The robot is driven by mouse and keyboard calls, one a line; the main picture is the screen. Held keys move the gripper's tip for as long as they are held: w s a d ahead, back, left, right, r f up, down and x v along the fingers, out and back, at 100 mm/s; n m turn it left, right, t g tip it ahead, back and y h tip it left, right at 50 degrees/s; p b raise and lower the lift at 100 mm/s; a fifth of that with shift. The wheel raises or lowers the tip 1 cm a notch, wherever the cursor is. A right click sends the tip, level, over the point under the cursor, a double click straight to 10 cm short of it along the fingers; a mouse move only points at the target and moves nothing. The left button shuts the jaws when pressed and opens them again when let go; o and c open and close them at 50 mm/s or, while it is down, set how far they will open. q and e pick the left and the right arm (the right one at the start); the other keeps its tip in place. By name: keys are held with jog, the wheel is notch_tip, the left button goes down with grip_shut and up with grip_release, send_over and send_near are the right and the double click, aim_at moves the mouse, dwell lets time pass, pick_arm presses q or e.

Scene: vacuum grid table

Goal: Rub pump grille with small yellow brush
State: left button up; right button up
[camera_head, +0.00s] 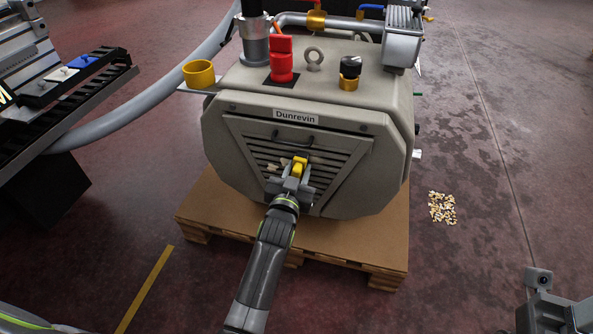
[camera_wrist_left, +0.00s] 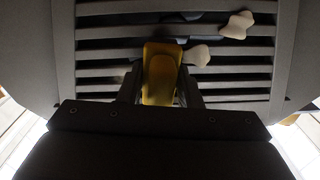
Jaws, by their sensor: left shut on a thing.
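The small yellow brush (camera_head: 299,165) is held in my left gripper (camera_head: 291,183) at the front of the grey pump housing. My left gripper is shut on it. In the left wrist view the brush (camera_wrist_left: 160,75) stands upright between the fingers, in front of the dark slats of the pump grille (camera_wrist_left: 105,54). I cannot tell whether its bristles touch the slats. The grille (camera_head: 325,160) sits below the "Dunrevin" label. Pale chips (camera_wrist_left: 237,24) lie on the slats, one close beside the brush. Part of my right gripper shows at the lower right; its fingertips are hidden.
The pump stands on a wooden pallet (camera_head: 350,250). A grey hose (camera_head: 140,108) runs left to a slatted table (camera_head: 65,85). A yellow cup (camera_head: 199,74) juts out at the pump's left. Pale chips (camera_head: 442,208) lie on the floor at right.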

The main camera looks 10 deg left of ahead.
pick_arm(q)
jog(key=shift+s+d+r+n+p, duration=0.15)
jog(key=shift+d+r+n, duration=0.15)
jog(key=shift+d, duration=0.45)
jog(key=shift+s+d+r+n+p, duration=0.15)
jog(key=shift+d+r+n, duration=0.15)
jog(key=shift+d, duration=0.4)
jog(key=shift+a+f+p, duration=0.1)
jog(key=shift+a+p, duration=0.8)
jog(key=shift+a, duration=0.6)
jog(key=shift+w+a+p, duration=0.15)
jog(key=shift+a+p, duration=0.1)
jog(key=shift+a, duration=0.75)
jog(key=shift+w+a+p, duration=0.1)
jog(key=shift+a+p, duration=0.15)
jog(key=shift+a, duration=0.75)
